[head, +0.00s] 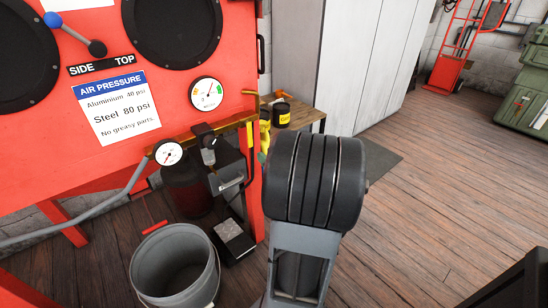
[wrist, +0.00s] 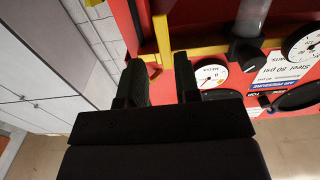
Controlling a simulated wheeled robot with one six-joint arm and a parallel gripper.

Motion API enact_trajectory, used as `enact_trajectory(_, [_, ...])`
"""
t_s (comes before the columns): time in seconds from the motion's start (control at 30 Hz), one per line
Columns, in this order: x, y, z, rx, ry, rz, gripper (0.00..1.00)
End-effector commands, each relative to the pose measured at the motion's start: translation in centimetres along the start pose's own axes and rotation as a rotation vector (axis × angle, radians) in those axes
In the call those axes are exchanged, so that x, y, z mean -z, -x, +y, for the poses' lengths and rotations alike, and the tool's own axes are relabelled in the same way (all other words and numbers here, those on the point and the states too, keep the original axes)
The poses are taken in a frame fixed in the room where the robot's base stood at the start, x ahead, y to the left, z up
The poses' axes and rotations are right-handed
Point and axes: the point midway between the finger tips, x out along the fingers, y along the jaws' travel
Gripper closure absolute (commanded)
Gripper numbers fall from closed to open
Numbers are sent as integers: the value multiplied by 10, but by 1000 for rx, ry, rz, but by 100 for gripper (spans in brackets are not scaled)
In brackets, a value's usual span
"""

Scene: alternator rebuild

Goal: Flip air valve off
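No part is labelled as the air valve, so I cannot tell for certain which one it is. In the head view my arm hides the fingers.
A lower gauge (head: 168,152) and a yellow pipe (head: 232,124) run along the cabinet's front. A grey bucket (head: 176,262) stands on the floor below.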

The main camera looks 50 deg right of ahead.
Motion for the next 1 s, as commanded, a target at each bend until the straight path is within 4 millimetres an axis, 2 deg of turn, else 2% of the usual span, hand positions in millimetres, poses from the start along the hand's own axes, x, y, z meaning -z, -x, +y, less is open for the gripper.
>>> enact_trajectory(0.1, [1, 16, 1, -4, 0, 0, 70])
enact_trajectory(0.3, [1, 29, 0, -1, 0, 0, 70])
enact_trajectory(1.0, [4, 29, -1, -3, 5, -6, 70])
